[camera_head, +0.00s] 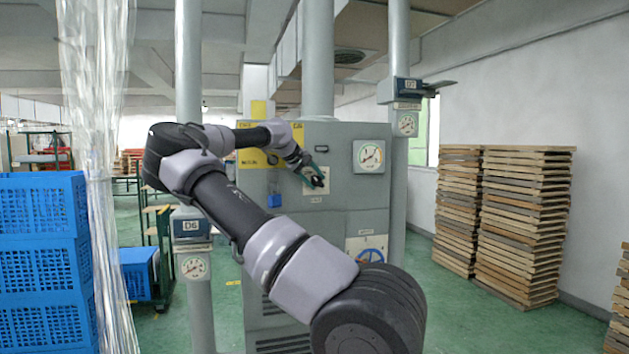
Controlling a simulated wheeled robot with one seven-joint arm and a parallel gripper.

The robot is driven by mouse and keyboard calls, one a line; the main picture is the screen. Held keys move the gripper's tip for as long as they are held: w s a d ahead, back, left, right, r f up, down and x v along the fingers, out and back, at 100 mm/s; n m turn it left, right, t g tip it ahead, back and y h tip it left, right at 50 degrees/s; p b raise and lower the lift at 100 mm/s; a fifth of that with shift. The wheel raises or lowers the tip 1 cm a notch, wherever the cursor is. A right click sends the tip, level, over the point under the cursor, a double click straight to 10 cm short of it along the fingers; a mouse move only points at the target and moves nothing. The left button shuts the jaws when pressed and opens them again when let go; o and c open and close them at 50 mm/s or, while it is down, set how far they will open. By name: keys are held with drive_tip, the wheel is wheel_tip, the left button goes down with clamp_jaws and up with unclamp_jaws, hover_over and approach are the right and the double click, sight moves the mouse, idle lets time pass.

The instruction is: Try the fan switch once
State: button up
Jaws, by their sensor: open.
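A grey machine cabinet (340,222) stands in the middle of the head view. My arm reaches up and across to its front. My gripper (315,181) is at a small pale plate (317,188) on the cabinet's upper front, and a small black part shows by the fingertips. This may be the fan switch, but it is too small and too covered by my gripper to tell its position. The jaws are open. I cannot tell whether they touch the black part.
A round gauge (370,156) sits right of the plate, and a blue padlock-like part (275,200) hangs left. A blue handwheel (371,256) is lower down. Pipe D6 (191,225) stands left and D7 (406,86) right. Blue crates (45,265) and wooden stacks (524,220) flank green floor.

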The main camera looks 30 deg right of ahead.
clamp_jaws()
drive_tip(key=shift+r+y, duration=0.1)
drive_tip(key=shift+y, duration=0.2)
drive_tip(key=y, duration=0.3)
drive_tip(key=shift+s+d+r+m+t, duration=0.1)
drive_tip(key=shift+d+r+m+t, duration=0.2)
drive_tip(key=shift+m+t, duration=0.1)
drive_tip(key=y, duration=0.2)
drive_tip(key=m+t+y, duration=0.1)
drive_tip(key=y, duration=0.1)
drive_tip(key=shift+s+d, duration=0.1)
drive_tip(key=shift+d, duration=0.3)
drive_tip(key=y, duration=0.1)
drive_tip(key=t+y, duration=0.1)
drive_tip(key=y, duration=0.1)
drive_tip(key=m+y, duration=0.1)
drive_tip(key=y, duration=0.1)
drive_tip(key=shift+s+d+f+t, duration=0.1)
drive_tip(key=shift+d+t, duration=0.2)
drive_tip(key=shift+d, duration=0.05)
drive_tip(key=shift+d+f+m+t+y, duration=0.1)
drive_tip(key=shift+m+t+y, duration=0.15)
drive_tip(key=shift+y, duration=0.65)
drive_tip(key=shift+f+m+t+y, duration=0.15)
drive_tip(key=shift+t+y, duration=0.2)
drive_tip(key=shift+y, duration=0.55)
